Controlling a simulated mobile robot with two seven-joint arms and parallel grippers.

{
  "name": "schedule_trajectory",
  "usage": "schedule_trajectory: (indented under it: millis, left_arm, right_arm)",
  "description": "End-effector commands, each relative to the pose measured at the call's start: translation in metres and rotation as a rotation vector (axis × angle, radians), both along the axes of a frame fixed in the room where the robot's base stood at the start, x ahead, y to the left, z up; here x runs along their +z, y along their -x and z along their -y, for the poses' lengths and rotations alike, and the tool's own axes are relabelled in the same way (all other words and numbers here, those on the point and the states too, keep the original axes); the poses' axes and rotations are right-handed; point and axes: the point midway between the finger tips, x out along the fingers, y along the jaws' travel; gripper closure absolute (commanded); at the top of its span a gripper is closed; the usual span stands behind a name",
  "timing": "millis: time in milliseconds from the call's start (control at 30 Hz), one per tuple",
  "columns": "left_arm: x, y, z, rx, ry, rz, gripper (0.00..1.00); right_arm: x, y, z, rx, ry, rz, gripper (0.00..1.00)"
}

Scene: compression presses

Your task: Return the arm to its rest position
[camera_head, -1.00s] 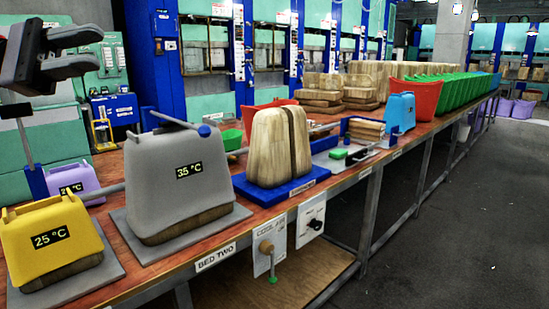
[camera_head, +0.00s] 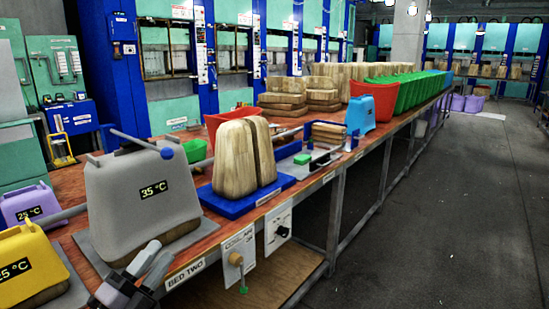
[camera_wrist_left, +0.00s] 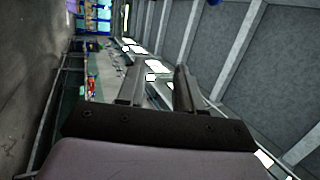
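My left gripper (camera_head: 157,254) is low at the front edge of the bench, in front of the grey 35 °C cover (camera_head: 145,205). Its fingers stand apart with nothing between them, as the left wrist view (camera_wrist_left: 158,85) also shows. In that view the camera looks past the fingers along pale metal beams and grey panels. My right gripper is in neither current view.
The yellow 25 °C cover (camera_head: 25,275) and a purple cover (camera_head: 30,205) stand at the left. Wooden blocks (camera_head: 235,160) stand on a blue base. A cooler panel (camera_head: 238,255) hangs on the bench front. The floor (camera_head: 450,210) at the right is clear.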

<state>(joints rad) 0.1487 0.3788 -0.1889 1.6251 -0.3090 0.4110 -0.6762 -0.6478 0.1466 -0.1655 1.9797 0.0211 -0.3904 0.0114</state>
Motion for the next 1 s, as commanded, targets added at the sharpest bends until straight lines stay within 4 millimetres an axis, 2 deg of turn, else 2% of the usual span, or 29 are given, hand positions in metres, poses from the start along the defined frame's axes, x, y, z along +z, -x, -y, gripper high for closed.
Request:
schedule_trajectory:
  millis: [33,100,267,400,500,600,700,800,1000]
  left_arm:
    - [-0.024,0.011,0.002,0.003,0.085,-0.115,0.64]
    - [-0.057,0.026,0.003,0.016,0.206,-0.270,0.64]
    - [-0.129,0.074,0.006,0.071,0.492,-0.619,0.64]
    - [-0.186,0.132,0.011,0.155,0.743,-0.911,0.64]
    - [-0.216,0.174,0.016,0.225,0.901,-1.084,0.64]
    - [-0.236,0.209,0.020,0.291,1.025,-1.214,0.64]
    - [-0.248,0.233,0.024,0.338,1.104,-1.294,0.64]
    - [-0.253,0.244,0.025,0.361,1.141,-1.331,0.64]
    - [-0.255,0.246,0.025,0.365,1.149,-1.339,0.64]
  right_arm:
    - [0.004,0.000,0.000,-0.001,0.000,-0.001,0.62]
    - [0.007,0.000,0.000,-0.002,0.000,0.000,0.62]
    - [0.015,0.000,0.000,-0.004,0.000,0.006,0.62]
    - [0.020,-0.001,0.000,-0.004,0.002,0.013,0.62]
    - [0.022,0.000,0.001,-0.004,0.006,0.010,0.62]
    - [0.021,0.002,0.002,-0.004,0.009,0.006,0.62]
    - [0.022,0.002,0.002,-0.004,0.011,0.004,0.62]
    - [0.022,0.002,0.003,-0.003,0.011,0.006,0.62]
    - [0.022,0.002,0.003,-0.004,0.012,0.008,0.62]
